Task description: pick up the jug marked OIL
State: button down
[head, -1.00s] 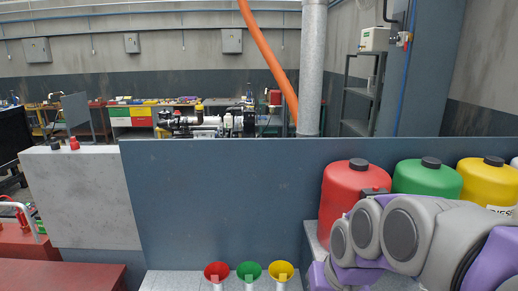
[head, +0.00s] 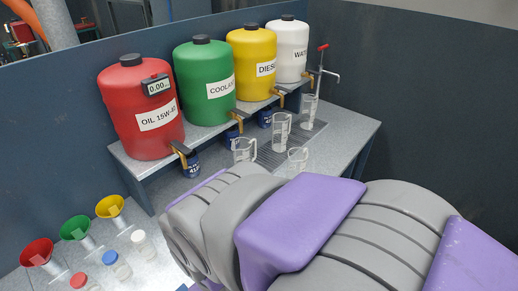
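A red drum (head: 140,105) labelled OIL 15W-40 stands at the left end of a raised grey shelf, with a small display reading 0.00 and a brass tap. Clear measuring jugs stand on the bench below the shelf: one with a handle (head: 244,149), a taller one (head: 281,131), one further back (head: 309,108) and a small one (head: 298,157). I cannot read an OIL mark on any of them. My purple and grey arm crosses the lower right and hides part of the bench. My gripper does not show.
Green (head: 205,85), yellow (head: 253,68) and white (head: 290,50) drums share the shelf (head: 150,177). Red (head: 37,253), green (head: 75,229) and yellow (head: 110,207) funnels and capped bottles (head: 116,265) stand at lower left. Dark walls close off the back and right.

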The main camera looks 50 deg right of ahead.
aim_at(297, 158)
jog(key=z, duration=1.8)
jog(key=i+l+z, duration=0.1)
jog(key=z, duration=0.35)
